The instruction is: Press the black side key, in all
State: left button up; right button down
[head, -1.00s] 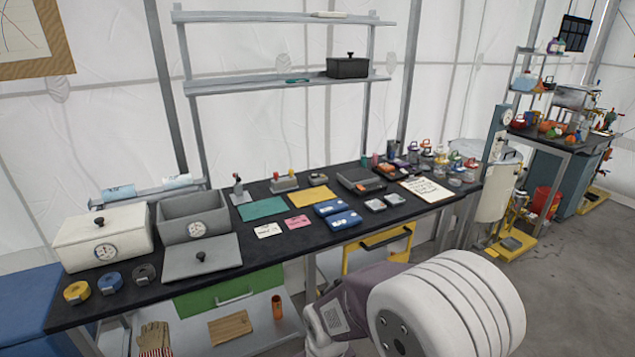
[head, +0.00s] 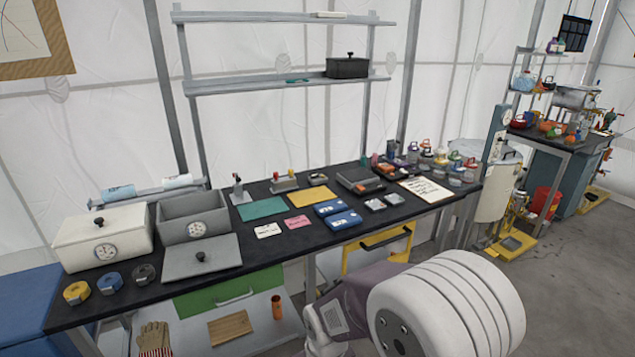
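I cannot make out a black side key for certain at this size. On the black workbench (head: 300,236) a dark grey flat device (head: 358,179) stands right of the middle, with an orange part at its front edge. A small grey stand with red and yellow tops (head: 284,182) and a small grey upright device with a dark top (head: 238,190) stand at the back. Two blue cases (head: 341,220) lie in front of the dark grey device. Neither of my grippers is in view. One of my own arm links fills the lower right.
A white lidded box (head: 102,243), an open grey box (head: 193,220) and its lid (head: 201,257) take up the bench's left. Several coloured jars (head: 455,167) crowd its right end. A shelf rack (head: 270,84) rises behind.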

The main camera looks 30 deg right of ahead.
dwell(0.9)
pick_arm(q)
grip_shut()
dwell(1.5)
